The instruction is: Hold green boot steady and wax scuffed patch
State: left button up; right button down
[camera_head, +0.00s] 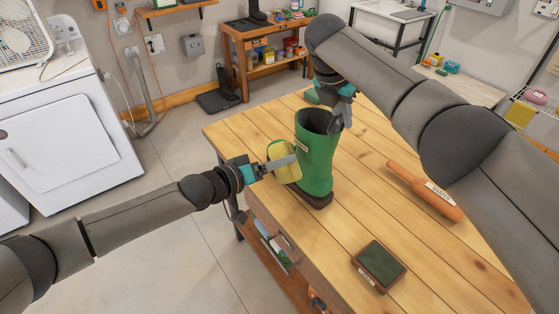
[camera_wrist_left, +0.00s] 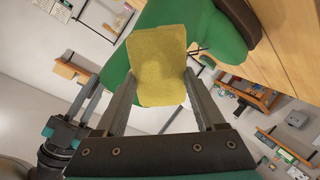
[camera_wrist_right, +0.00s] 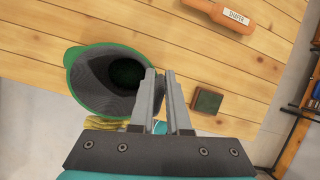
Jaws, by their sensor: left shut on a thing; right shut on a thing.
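The green boot (camera_head: 316,160) stands upright on the wooden table, with a dark sole and dark lining. My right gripper (camera_head: 345,115) comes from above and is shut on the boot's upper rim. The right wrist view shows the fingers (camera_wrist_right: 162,80) at the rim's edge, beside the boot's dark opening (camera_wrist_right: 118,75). My left gripper (camera_head: 283,164) is shut on a yellow cloth or pad (camera_head: 279,150) at the boot's left side. The left wrist view shows the pad (camera_wrist_left: 158,62) between the fingers, in front of the green boot (camera_wrist_left: 180,14). Contact with the boot and any scuffed patch cannot be made out.
A brown block with a dark green top (camera_head: 379,265) lies near the table's front. An orange-brown wooden tool with a white label (camera_head: 424,190) lies on the right. Bare planks lie between these.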

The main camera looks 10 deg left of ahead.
aim_at(294, 167)
pick_arm(q)
jog(key=shift+s+a+f+m+t+h, duration=0.15)
jog(key=shift+s+a+f+t+h, duration=0.15)
jog(key=shift+s+f+h, duration=0.25)
jog(key=shift+s+a+f+m+t+h, duration=0.15)
jog(key=shift+s+a+f+t+h, duration=0.2)
jog(key=shift+s+h, duration=0.25)
jog(key=shift+s+f+h, duration=0.25)
jog(key=shift+s+h, duration=0.2)
jog(key=shift+s, duration=0.5)
jog(key=shift+x, duration=2.9)
jog(key=shift+x, duration=1.1)
jog(key=shift+a+r, duration=0.1)
jog(key=shift+a, duration=0.05)
jog(key=shift+w+a, duration=1.35)
jog(key=shift+a, duration=0.1)
jog(key=shift+d, duration=0.1)
